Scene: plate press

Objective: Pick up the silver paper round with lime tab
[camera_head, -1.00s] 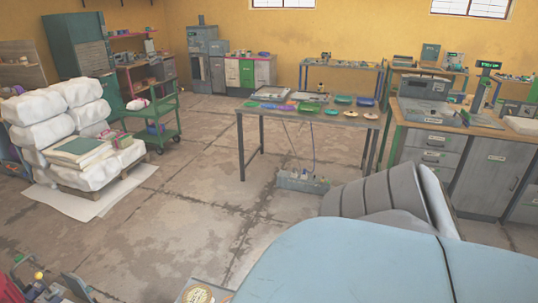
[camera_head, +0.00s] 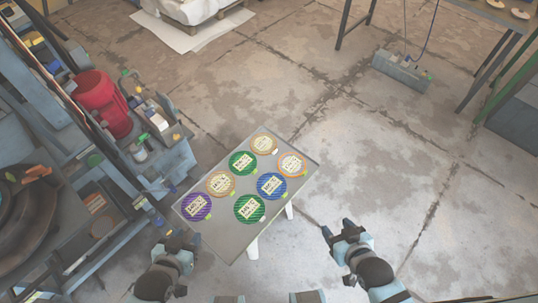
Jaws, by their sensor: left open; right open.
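Several paper rounds with printed labels and small tabs lie flat on a small grey table (camera_head: 300,149). A pale round with an orange rim (camera_head: 292,163) lies at the right edge. A tan round (camera_head: 264,144) lies at the far end and another tan round (camera_head: 220,184) at the left. I cannot tell which one is silver with a lime tab; the tabs are too small. My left gripper (camera_head: 181,241) is open, just outside the table's near left corner. My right gripper (camera_head: 337,228) is open over the floor, right of the table. Neither touches a round.
Green rounds (camera_head: 249,208), a blue round (camera_head: 271,186) and a purple round (camera_head: 196,207) share the tabletop closely. A cluttered bench with a red machine (camera_head: 103,103) stands close at left. The floor (camera_head: 400,180) at right is clear. A grey box (camera_head: 402,72) stands farther off.

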